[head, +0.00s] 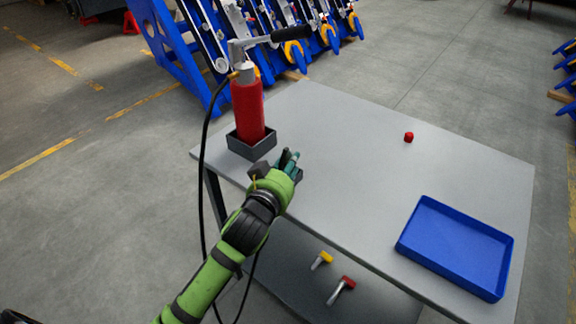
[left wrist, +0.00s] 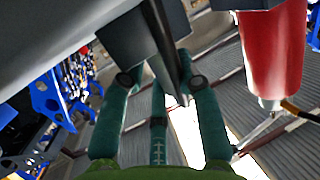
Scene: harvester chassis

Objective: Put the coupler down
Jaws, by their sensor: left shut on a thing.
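My left gripper (head: 289,160) is over the near left part of the grey table (head: 340,180), just right of the black holder. Its teal fingers, seen also in the left wrist view (left wrist: 160,95), are shut on a dark piece (left wrist: 166,45), apparently the coupler. The fingers and hand hide most of it in the head view. I cannot tell whether it touches the table. A red cylinder pump (head: 248,110) with a lever stands upright in the black holder (head: 252,148). My right gripper is not in view.
A black hose (head: 202,170) loops from the pump down past the table's left edge. A blue tray (head: 455,250) lies empty at the right. A small red part (head: 408,137) sits at the back. The table's middle is clear. Two hammers (head: 341,290) lie on the lower shelf.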

